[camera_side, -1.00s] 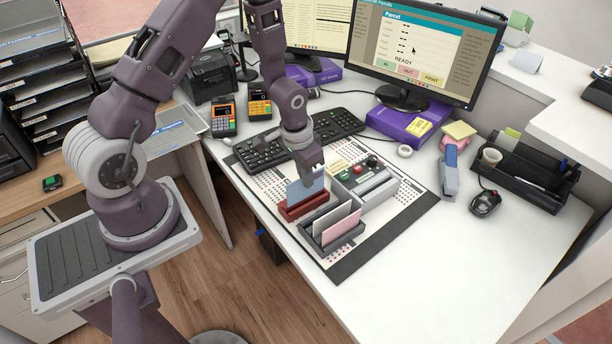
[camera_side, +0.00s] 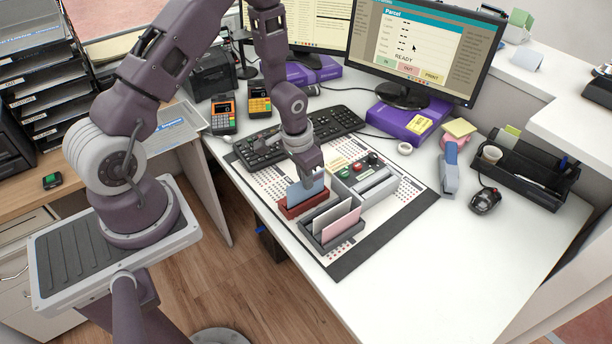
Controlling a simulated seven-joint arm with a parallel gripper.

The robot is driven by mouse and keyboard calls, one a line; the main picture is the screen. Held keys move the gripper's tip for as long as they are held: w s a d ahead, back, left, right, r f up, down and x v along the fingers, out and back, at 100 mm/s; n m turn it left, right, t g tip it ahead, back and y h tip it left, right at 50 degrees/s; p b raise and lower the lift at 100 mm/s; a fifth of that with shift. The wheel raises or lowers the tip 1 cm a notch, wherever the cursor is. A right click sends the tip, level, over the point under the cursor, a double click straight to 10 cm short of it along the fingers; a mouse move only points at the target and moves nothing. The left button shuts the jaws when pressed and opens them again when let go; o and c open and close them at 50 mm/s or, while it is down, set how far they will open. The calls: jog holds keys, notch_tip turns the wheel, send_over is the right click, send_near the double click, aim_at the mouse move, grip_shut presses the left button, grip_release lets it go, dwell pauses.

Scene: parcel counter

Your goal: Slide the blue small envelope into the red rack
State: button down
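The blue small envelope (camera_side: 303,191) stands upright at the red rack (camera_side: 300,207), with its lower edge down behind or inside the rack's front wall. My gripper (camera_side: 311,181) is directly over the rack at the envelope's top right edge. Its fingers appear to be closed around that edge, though they are small and partly hidden in this view. How deep the envelope sits in the slot is hidden by the rack's front.
A grey rack (camera_side: 318,243) with a white and a pink envelope stands in front of the red rack. A grey button box (camera_side: 364,183) is to the right. The keyboard (camera_side: 268,151) lies behind. Open white counter (camera_side: 440,255) is at the right front.

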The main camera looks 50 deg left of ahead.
jog(key=shift+f, duration=1.05)
jog(key=c, duration=1.6)
grip_release()
jog(key=r, duration=0.4)
jog(key=s+r, duration=0.1)
jog(key=r, duration=0.2)
